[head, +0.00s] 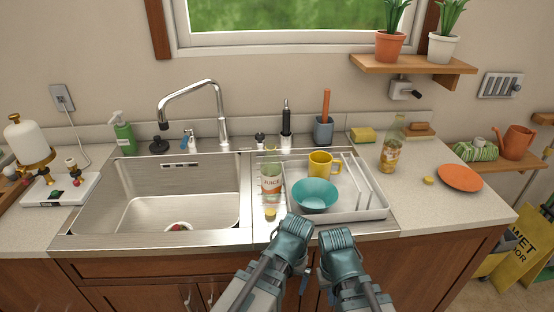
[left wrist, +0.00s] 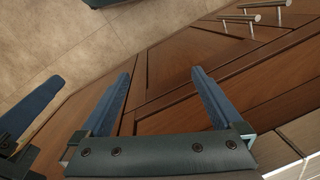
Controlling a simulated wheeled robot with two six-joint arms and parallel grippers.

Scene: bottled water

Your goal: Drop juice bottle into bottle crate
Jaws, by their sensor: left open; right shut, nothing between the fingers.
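A clear bottle with a juice label (head: 270,184) stands upright on the ledge between the sink and the drying rack. A second clear bottle (head: 391,155), with amber contents, stands on the right counter. No bottle crate is clearly visible. My left gripper (head: 296,229) is in front of the counter edge, below and right of the labelled bottle. In the left wrist view it (left wrist: 160,73) is open and empty, with cabinet doors and floor beyond its fingers. My right gripper (head: 337,237) is beside it, shut and empty, in front of the drying rack. Neither gripper touches a bottle.
The drying rack (head: 375,211) holds a teal bowl (head: 315,194) and a yellow mug (head: 322,163). The sink basin (head: 135,210) is at left. A yellow cap (head: 270,214) lies in front of the labelled bottle. An orange plate (head: 460,177) and a wet-floor sign (head: 523,255) are at right.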

